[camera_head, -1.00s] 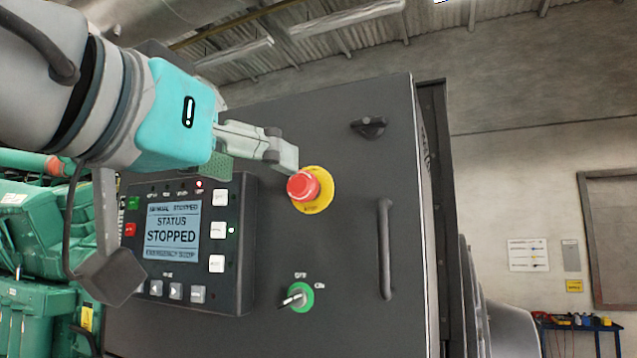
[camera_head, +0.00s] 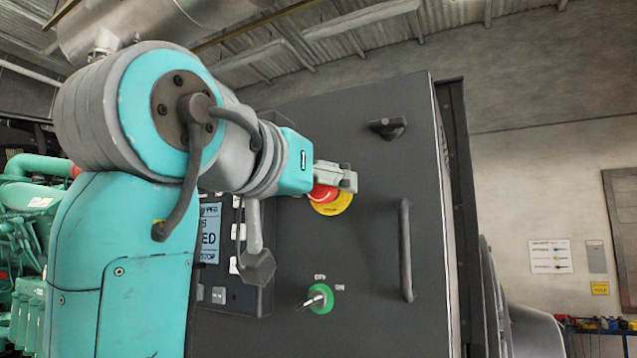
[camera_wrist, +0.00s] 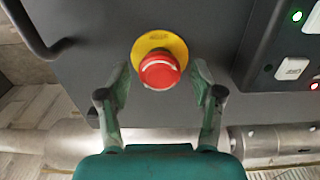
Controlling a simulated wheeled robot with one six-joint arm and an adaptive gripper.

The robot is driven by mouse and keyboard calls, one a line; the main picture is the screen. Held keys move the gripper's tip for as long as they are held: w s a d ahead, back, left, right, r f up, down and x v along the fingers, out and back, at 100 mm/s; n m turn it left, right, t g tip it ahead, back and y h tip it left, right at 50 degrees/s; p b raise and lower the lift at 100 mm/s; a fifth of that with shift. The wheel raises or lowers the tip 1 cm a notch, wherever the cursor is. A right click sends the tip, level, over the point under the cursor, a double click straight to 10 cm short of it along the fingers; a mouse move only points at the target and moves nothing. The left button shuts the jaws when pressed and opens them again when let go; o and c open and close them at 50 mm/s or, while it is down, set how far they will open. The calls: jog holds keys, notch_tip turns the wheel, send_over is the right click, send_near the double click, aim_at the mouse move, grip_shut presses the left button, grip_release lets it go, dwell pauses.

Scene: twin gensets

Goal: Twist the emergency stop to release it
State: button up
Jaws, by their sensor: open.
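The emergency stop is a red mushroom button (camera_head: 323,194) on a yellow round plate (camera_head: 336,205), on the dark cabinet door. In the head view my gripper (camera_head: 348,180) is at the button and covers part of it. In the wrist view the red button (camera_wrist: 159,72) sits at the upper middle, with the yellow plate (camera_wrist: 158,42) behind it. There my gripper (camera_wrist: 160,82) is open, one finger to each side of the button. Gaps show between the fingers and the button, and it is not gripped.
A green key switch (camera_head: 319,298) is below the button. A vertical door handle (camera_head: 406,250) and a dark latch (camera_head: 388,128) stick out to the right. The control panel screen (camera_head: 209,235) is partly hidden by my arm. A wall lies beyond the cabinet.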

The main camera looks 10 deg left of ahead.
jog(key=c, duration=1.1)
jog(key=shift+c, duration=0.2)
jog(key=m, duration=0.3)
jog(key=shift+m, duration=0.4)
jog(key=shift+s+d+m, duration=0.1)
jog(key=shift+m, duration=1.8)
